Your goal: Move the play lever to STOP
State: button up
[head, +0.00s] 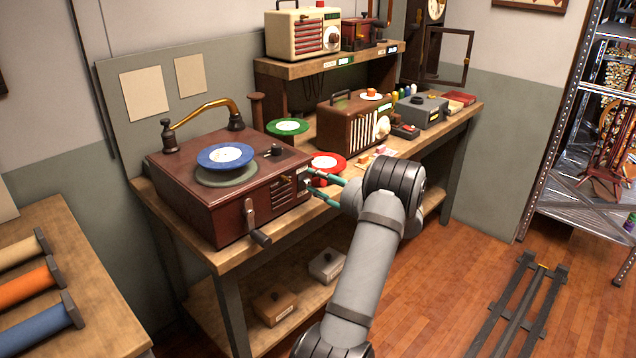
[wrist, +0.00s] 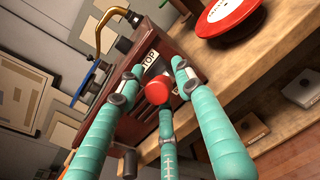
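A dark red-brown record player (head: 215,200) stands on the wooden bench, with a blue record on its turntable. In the wrist view, a red round knob (wrist: 158,90), seemingly the lever's end, shows at the centre in front of the player's panel. A white label (wrist: 150,60) reading "TOP", its first letter hidden, lies just beyond the knob. My gripper (head: 315,182) is at the player's right front side. In the wrist view, its three teal fingers (wrist: 154,84) are spread around the knob, with visible gaps; contact cannot be told. The lever's shaft is hidden.
A crank (head: 252,222) sticks out of the player's front. A red record (head: 328,164) and a green record (head: 287,127) lie to its right. A brown radio (head: 352,124) stands farther along the bench. The floor in front is clear near the rail.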

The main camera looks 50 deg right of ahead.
jog(key=shift+o, duration=0.5)
jog(key=shift+a, duration=0.15)
jog(key=s+r, duration=0.1)
jog(key=s, duration=1.1)
jog(key=shift+a, duration=0.25)
jog(key=shift+w+r, duration=0.1)
jog(key=w, duration=0.4)
jog(key=w+f, duration=0.1)
jog(key=w, duration=0.7)
jog(key=shift+d+f, duration=0.15)
jog(key=shift+f, duration=0.2)
